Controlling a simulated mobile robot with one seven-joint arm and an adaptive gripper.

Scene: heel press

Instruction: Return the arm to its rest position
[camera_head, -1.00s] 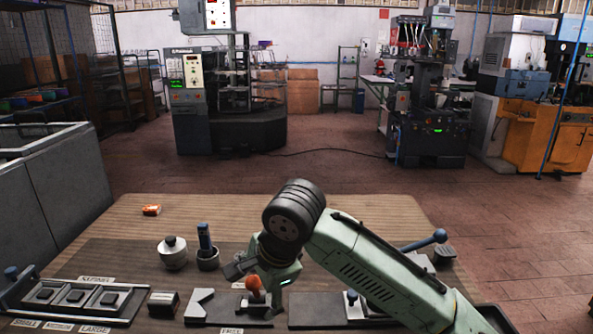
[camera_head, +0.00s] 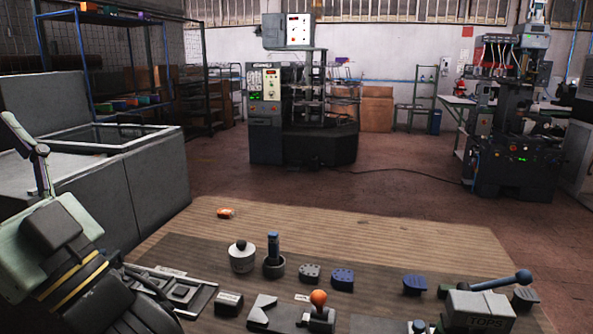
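My arm (camera_head: 60,235) is folded at the lower left edge of the head view, close to the camera. A pale green link, a dark part with yellow bands and a thin grey linkage show there. I cannot make out two fingertips, so I cannot tell if my gripper is open or shut. No object is seen held. The arm covers the left end of the tray (camera_head: 205,300) at the table's left. The fixture with the orange knob (camera_head: 318,298) stands at the front middle, clear of the arm.
On the table (camera_head: 400,235) stand a round pot with a black knob (camera_head: 242,256), a blue-handled tool in a cup (camera_head: 273,258), grey and blue blocks (camera_head: 342,278) and a press with a blue-knobbed lever (camera_head: 480,305). A grey cabinet (camera_head: 130,190) borders the left.

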